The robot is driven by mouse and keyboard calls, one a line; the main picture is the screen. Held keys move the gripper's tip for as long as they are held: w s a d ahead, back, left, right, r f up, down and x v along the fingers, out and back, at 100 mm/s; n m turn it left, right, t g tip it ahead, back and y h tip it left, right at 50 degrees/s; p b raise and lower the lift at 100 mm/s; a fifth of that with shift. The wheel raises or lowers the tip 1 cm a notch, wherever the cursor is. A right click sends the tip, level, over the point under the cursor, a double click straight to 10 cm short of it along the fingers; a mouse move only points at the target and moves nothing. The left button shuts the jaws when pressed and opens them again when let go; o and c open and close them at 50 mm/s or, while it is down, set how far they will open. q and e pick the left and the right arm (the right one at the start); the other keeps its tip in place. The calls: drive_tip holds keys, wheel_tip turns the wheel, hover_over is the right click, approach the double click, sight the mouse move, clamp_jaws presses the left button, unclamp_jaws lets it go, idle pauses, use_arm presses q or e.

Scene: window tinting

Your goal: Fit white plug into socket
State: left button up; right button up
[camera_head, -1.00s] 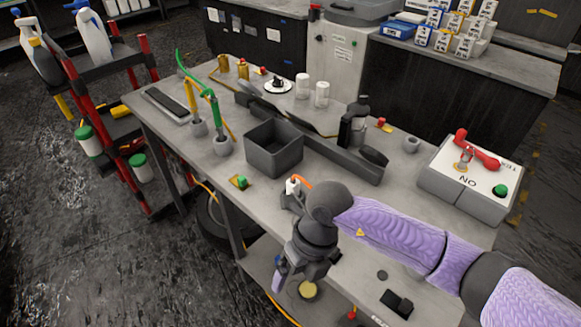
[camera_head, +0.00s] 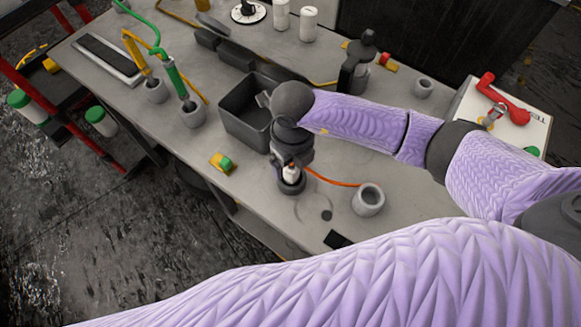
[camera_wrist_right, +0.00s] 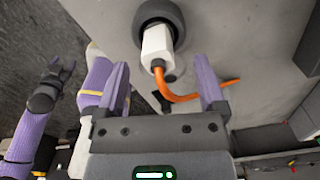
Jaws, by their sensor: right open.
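The white plug (camera_head: 291,173) stands upright at a dark round holder (camera_head: 291,186) on the table, below my right gripper (camera_head: 287,155). In the right wrist view the white plug (camera_wrist_right: 157,45) sits between and beyond the open fingertips of my right gripper (camera_wrist_right: 163,72), at the dark round ring (camera_wrist_right: 166,12). I cannot tell how deep it sits. An orange cord (camera_wrist_right: 183,98) leaves its near end. No finger visibly touches it. A separate grey round cup (camera_head: 368,199) is to the right; I cannot tell which one is the socket. My left gripper (camera_wrist_right: 56,78) looks open, away at the left.
A dark open bin (camera_head: 232,127) stands just behind my right gripper. A yellow-green block (camera_head: 222,162) lies near the front edge. Grey holders with green (camera_head: 193,115) and yellow (camera_head: 156,91) tools are at the left. A box with a red handle (camera_head: 500,112) is at the right.

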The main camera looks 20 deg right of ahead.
wheel_tip(320, 180, down, 4)
drive_tip(key=shift+a+r+b, duration=0.1)
drive_tip(key=shift+b, duration=0.25)
drive_tip(key=shift+w, duration=0.1)
clamp_jaws()
